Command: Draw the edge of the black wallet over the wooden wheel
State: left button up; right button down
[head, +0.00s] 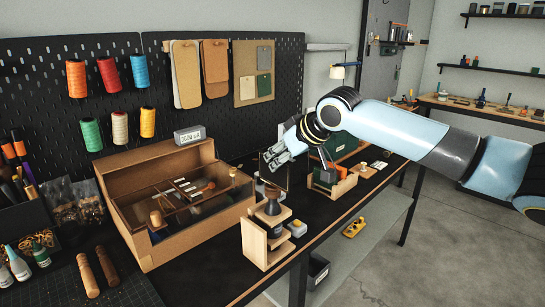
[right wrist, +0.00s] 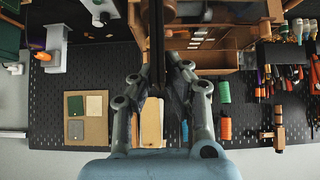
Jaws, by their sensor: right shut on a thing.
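My right gripper (head: 272,158) reaches in from the right, above the back of the bench, and is shut on the black wallet. In the right wrist view the wallet (right wrist: 156,42) shows edge-on as a thin dark strip between the fingers (right wrist: 157,86). In the head view the wallet is a thin dark shape below the fingertips, hard to tell from the black bench. I cannot clearly make out the wooden wheel; a small wooden stand with an orange and black part (head: 327,173) is just right of the gripper. My left gripper is not in view.
A wooden stamping stand (head: 256,245) is at the bench's front edge. A large wooden case with a clear lid (head: 160,150) stands left of the gripper. A green box (head: 342,146) is behind the small stand. A black pegboard (head: 118,60) with thread spools rises behind.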

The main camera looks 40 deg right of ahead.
aim_at(291, 162)
jog(key=shift+s+f, duration=0.1)
jog(key=shift+s, duration=0.4)
jog(key=shift+s, duration=0.1)
jog(key=shift+s, duration=1.3)
jog(key=shift+w+b, duration=0.8)
jog(key=shift+b, duration=0.05)
jog(key=shift+w+b, duration=0.55)
jog(key=shift+w, duration=0.1)
jog(key=shift+p, duration=0.45)
